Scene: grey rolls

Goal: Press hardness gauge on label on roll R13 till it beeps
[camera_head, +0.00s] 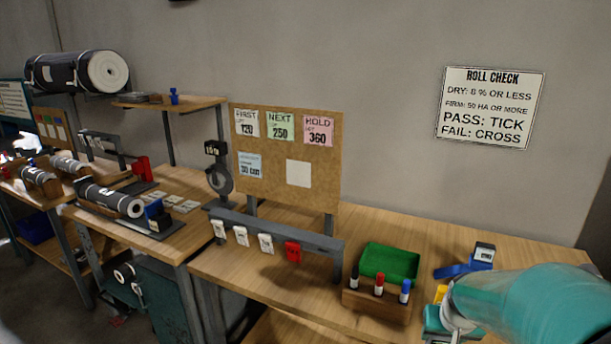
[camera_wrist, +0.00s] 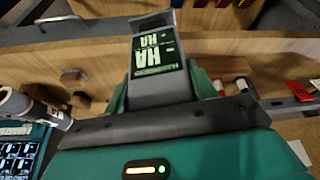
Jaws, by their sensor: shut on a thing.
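My gripper (camera_wrist: 165,85) is shut on a grey hardness gauge (camera_wrist: 160,97), whose dark green display reads "HA" upside down in the wrist view. In the head view my teal arm is at the lower right and my gripper (camera_head: 447,318) is at the right part of the front bench; the gauge cannot be made out there. A dark roll with a white end (camera_head: 112,200) lies in a cradle on the left bench, with a small white mark on it. Smaller rolls (camera_head: 40,178) lie farther left. No roll number is legible, so I cannot tell which is R13.
A green tray (camera_head: 390,262) and a wooden marker block (camera_head: 377,304) stand left of my arm. A blue device (camera_head: 465,268) lies behind it. A grey rack (camera_head: 275,240) with hanging tags and a cork board (camera_head: 285,160) stand farther left. A large roll (camera_head: 78,72) sits high.

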